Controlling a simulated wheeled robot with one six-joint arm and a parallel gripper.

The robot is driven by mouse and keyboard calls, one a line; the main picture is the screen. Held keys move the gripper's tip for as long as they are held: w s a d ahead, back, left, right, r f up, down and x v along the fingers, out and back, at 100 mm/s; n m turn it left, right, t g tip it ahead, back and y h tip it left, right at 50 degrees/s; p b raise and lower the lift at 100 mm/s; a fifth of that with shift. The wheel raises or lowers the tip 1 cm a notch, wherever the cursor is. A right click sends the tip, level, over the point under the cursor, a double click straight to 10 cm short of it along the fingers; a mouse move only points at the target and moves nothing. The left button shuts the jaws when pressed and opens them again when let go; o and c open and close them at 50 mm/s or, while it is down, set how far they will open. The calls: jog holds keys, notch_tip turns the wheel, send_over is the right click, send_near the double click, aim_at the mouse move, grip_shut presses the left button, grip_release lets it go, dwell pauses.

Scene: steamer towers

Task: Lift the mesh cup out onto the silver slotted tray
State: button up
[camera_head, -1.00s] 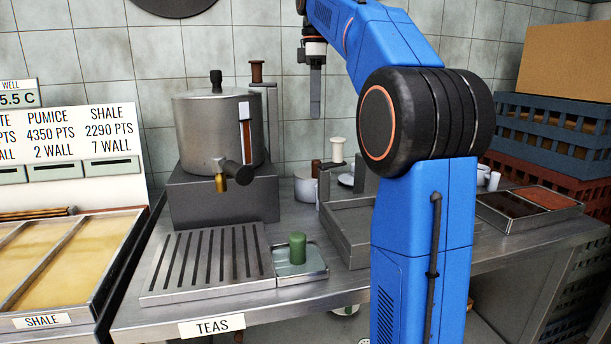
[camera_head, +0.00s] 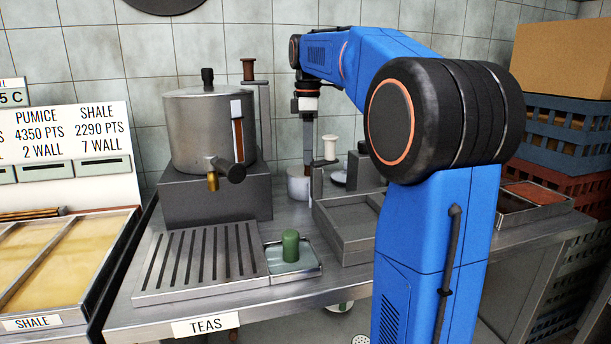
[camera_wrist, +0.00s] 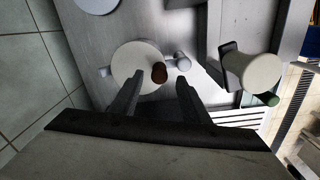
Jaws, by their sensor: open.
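The silver slotted tray (camera_head: 160,292) lies at the front left of the steel counter, bare on top. A small pale pot (camera_head: 299,183) stands behind it, right of the boiler. In the wrist view its pale round top (camera_wrist: 130,60) shows a brown knob (camera_wrist: 158,72) and small side lugs. No mesh can be made out, so I cannot tell whether the mesh cup sits inside. My gripper (camera_head: 308,160) points down over the pot. In the wrist view my gripper (camera_wrist: 159,84) is open and empty, its fingers either side of the knob's line; contact cannot be told.
A metal boiler (camera_head: 205,130) with a tap stands left of the pot. A cream-topped tool (camera_head: 330,148) stands close on the pot's right. A grey tray (camera_head: 345,235) lies in front. A small dish (camera_head: 311,268) with a green knob adjoins the slotted tray.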

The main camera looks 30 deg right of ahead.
jog(key=shift+f, duration=1.75)
grip_shut()
notch_tip(320, 180, up, 18)
jog(key=c, duration=0.8)
grip_release()
grip_shut()
